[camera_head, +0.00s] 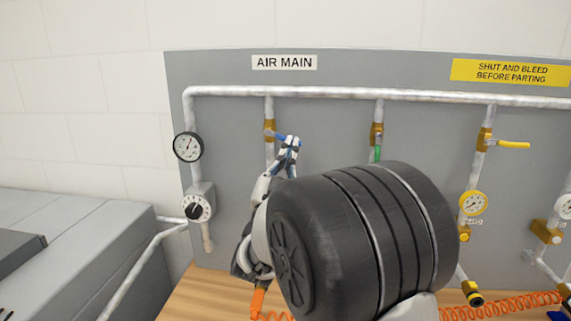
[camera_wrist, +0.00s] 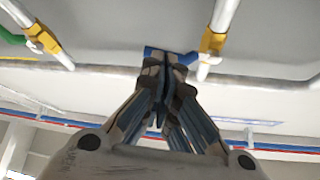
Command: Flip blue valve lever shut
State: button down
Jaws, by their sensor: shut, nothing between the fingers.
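The blue valve lever (camera_head: 279,136) juts sideways to the right from a brass valve (camera_head: 269,128) on the leftmost drop pipe. It also shows in the wrist view (camera_wrist: 185,57), running from its brass valve (camera_wrist: 213,43) to the left behind my fingertips. My gripper (camera_head: 290,143) is shut with nothing between its fingers. Its tips are at the lever's free end, overlapping it in both views; I cannot tell whether they touch. In the wrist view my gripper (camera_wrist: 162,62) hides part of the lever.
A green lever (camera_head: 378,154) hangs down along the middle pipe. A yellow lever (camera_head: 514,145) points right farther along. A pressure gauge (camera_head: 187,147) and a regulator dial (camera_head: 198,208) are at left. Orange coiled hoses (camera_head: 505,304) lie on the wooden bench (camera_head: 205,292).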

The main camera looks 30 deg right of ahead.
jog(key=shift+d, duration=0.1)
dwell(0.3)
jog(key=shift+s+d+r+n+t+y+b, duration=0.1)
jog(key=shift+r+n+t+y+b, duration=0.25)
jog(key=shift+n+t+y+b, duration=0.45)
jog(key=shift+w+r+n+t+y+b, duration=0.1)
jog(key=shift+r+n+t+y+b, duration=0.25)
jog(key=shift+n, duration=0.85)
jog(key=shift+s+d+r+n+t+y+b, duration=0.1)
jog(key=shift+r+n+t+y+b, duration=0.2)
jog(key=shift+n+t+y+b, duration=0.5)
jog(key=shift+g+h, duration=0.25)
jog(key=shift+g, duration=0.1)
